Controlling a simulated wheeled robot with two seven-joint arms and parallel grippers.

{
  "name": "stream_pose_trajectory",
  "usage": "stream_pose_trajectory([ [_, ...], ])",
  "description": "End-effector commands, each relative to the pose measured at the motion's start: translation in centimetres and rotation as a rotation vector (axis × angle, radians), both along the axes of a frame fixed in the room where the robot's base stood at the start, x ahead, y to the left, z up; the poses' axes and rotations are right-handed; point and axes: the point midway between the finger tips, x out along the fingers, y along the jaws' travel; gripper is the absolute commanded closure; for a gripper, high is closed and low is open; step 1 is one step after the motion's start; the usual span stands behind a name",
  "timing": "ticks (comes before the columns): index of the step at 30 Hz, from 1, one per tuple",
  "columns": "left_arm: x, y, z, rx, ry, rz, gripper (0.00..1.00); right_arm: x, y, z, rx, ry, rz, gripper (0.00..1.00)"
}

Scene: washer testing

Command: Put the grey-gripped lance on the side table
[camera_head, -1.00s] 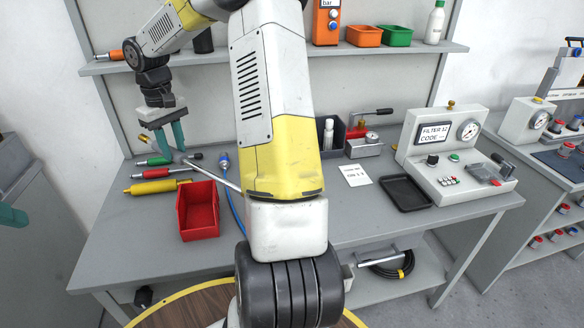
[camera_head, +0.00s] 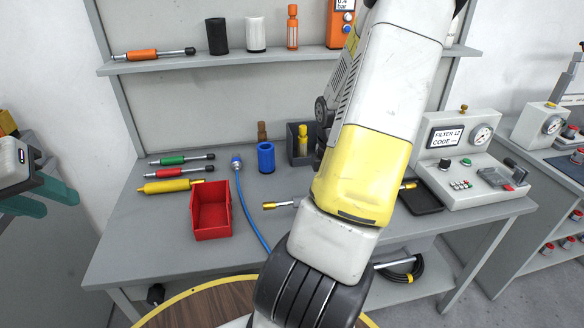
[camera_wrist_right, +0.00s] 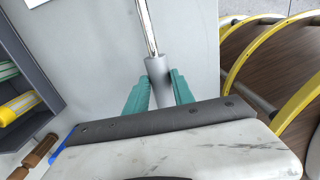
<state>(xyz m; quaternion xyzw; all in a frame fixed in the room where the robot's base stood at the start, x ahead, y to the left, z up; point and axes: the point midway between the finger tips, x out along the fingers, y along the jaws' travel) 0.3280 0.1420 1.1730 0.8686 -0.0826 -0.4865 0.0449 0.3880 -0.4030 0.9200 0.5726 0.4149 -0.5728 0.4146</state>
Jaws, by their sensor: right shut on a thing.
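In the right wrist view, the teal fingers of my right gripper (camera_wrist_right: 158,92) are shut on the grey-gripped lance (camera_wrist_right: 157,72). Its thin metal shaft runs up out of the picture. In the head view, my right arm hides this gripper and the lance's grip. My left gripper (camera_head: 45,198) is open and empty at the far left. A round wooden surface with a yellow rim (camera_head: 180,302) lies at the bottom of the head view. I cannot tell whether it is the side table.
The grey bench (camera_head: 125,245) carries a red bin (camera_head: 211,212), a green-gripped lance (camera_head: 181,159), a red-gripped lance (camera_head: 182,171), a yellow cylinder (camera_head: 170,186) and a blue cylinder (camera_head: 266,157). A blue hose (camera_head: 250,210) hangs over the front edge. A gauge box (camera_head: 460,160) stands right.

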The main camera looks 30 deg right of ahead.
Motion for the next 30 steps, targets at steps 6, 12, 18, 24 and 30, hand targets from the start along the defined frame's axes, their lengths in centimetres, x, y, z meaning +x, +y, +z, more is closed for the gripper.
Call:
stream_pose_trajectory([
  [6,0.0,0.0,0.0,0.0,0.0,0.0,0.64,3.6,0.8,-0.4,0.001,-0.004,0.017,1.0],
  [12,0.0,0.0,0.0,0.0,0.0,0.0,0.64,8.5,1.9,-0.9,0.001,-0.004,0.015,1.0],
  [18,0.0,0.0,0.0,0.0,0.0,0.0,0.64,12.7,2.8,-1.3,0.001,-0.003,0.013,1.0],
  [24,0.0,0.0,0.0,0.0,0.0,0.0,0.64,14.4,3.1,-1.4,-0.002,-0.003,0.01,1.0],
  [30,0.0,0.0,0.0,0.0,0.0,0.0,0.64,15.3,3.4,-2.1,0.001,0.001,0.011,1.0],
])
